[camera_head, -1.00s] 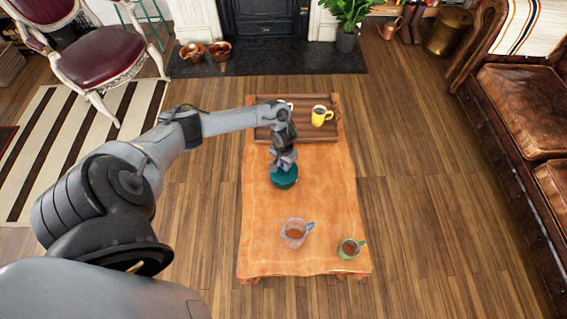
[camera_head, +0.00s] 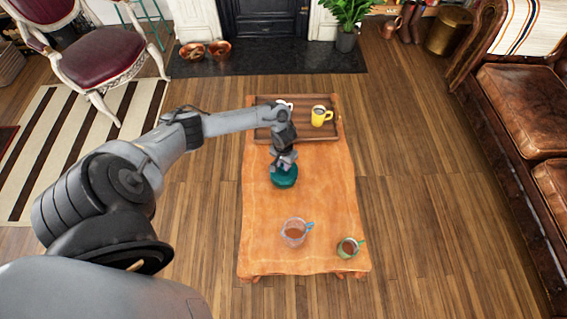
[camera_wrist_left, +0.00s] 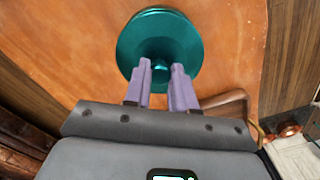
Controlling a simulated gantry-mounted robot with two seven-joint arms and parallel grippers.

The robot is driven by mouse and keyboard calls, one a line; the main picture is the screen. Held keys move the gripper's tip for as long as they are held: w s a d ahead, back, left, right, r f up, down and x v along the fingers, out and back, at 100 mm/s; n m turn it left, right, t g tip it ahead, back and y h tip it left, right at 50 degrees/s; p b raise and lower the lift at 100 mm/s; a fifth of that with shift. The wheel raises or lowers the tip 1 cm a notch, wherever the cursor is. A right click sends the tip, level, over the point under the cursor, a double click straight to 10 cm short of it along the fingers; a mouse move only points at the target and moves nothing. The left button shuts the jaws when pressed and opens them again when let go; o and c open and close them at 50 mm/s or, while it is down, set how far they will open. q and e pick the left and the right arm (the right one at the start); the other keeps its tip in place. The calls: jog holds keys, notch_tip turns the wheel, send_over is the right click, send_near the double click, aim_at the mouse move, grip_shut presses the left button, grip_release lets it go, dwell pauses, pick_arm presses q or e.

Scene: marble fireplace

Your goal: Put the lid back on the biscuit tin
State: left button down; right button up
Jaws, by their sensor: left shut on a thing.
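The teal lid (camera_wrist_left: 158,30) shows in the left wrist view as a round disc with a small knob. My left gripper (camera_wrist_left: 161,72) is shut on that knob. In the head view my left gripper (camera_head: 284,163) is directly above a round teal shape (camera_head: 285,180) at the middle of the table. The lid and the biscuit tin cannot be told apart there. The lid hides whatever is beneath it, and I cannot tell whether it rests on the tin. My right gripper is not in view.
The orange-brown wooden table (camera_head: 265,220) bears a glass cup (camera_head: 295,232) and a green mug (camera_head: 348,247) near its front. A wooden tray (camera_head: 325,134) at the back holds a yellow mug (camera_head: 321,116) and a whitish cup partly behind my arm. The table's middle right is clear.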

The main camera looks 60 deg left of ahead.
pick_arm(q)
jog(key=shift+c, duration=1.9)
grip_release()
jog(key=shift+r, duration=0.1)
jog(key=shift+r+p, duration=0.7)
jog(key=shift+p, duration=0.3)
jog(key=shift+r+p, duration=2.75)
jog(key=shift+p, duration=0.85)
jog(key=shift+c, duration=0.3)
grip_shut()
